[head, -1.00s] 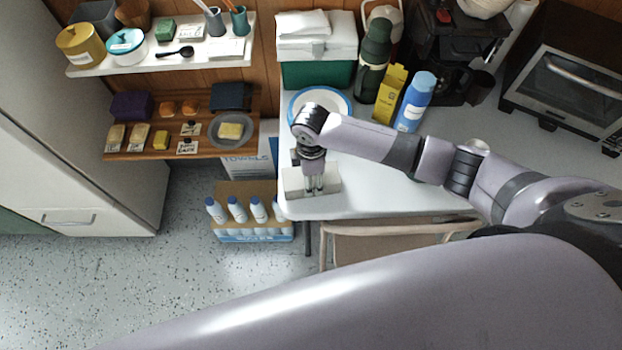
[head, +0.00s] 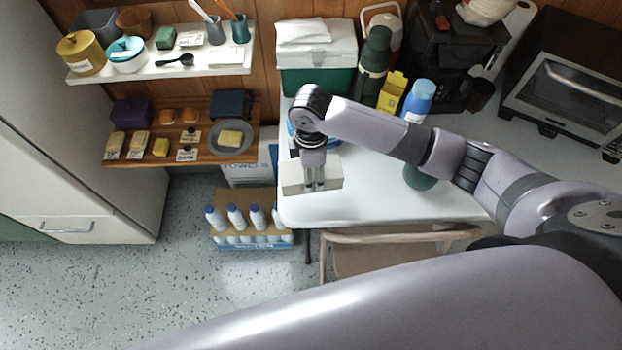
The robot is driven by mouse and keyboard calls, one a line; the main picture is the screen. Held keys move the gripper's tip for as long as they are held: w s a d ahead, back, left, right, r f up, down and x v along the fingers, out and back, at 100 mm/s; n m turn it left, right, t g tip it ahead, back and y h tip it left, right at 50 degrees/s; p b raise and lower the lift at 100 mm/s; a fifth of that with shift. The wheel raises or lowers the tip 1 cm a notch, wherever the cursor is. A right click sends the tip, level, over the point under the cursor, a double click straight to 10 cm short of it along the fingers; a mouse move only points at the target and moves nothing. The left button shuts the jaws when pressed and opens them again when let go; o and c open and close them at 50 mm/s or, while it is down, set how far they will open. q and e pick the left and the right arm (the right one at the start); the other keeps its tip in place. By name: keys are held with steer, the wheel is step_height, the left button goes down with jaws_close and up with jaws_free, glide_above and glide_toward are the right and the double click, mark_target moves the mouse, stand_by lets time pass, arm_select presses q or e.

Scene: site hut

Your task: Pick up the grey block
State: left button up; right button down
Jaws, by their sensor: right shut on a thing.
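The grey block (head: 293,180), a pale oblong, is at the left end of the white table (head: 380,195), near its front corner. My right gripper (head: 315,185) points down over the block and is shut on it, with the fingers across its middle. The block looks slightly raised, but I cannot tell the gap to the table for sure. My left gripper is not in view.
Behind my right arm are a mostly hidden blue-rimmed plate, a yellow box (head: 392,93), a blue bottle (head: 417,100) and a green flask (head: 374,62). A dark green object (head: 418,178) shows below the forearm. A chair (head: 385,255) stands at the front edge.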

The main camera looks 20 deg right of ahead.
step_height(320, 180, up, 14)
steer(key=shift+f+b, duration=0.25)
steer(key=shift+b, duration=0.2)
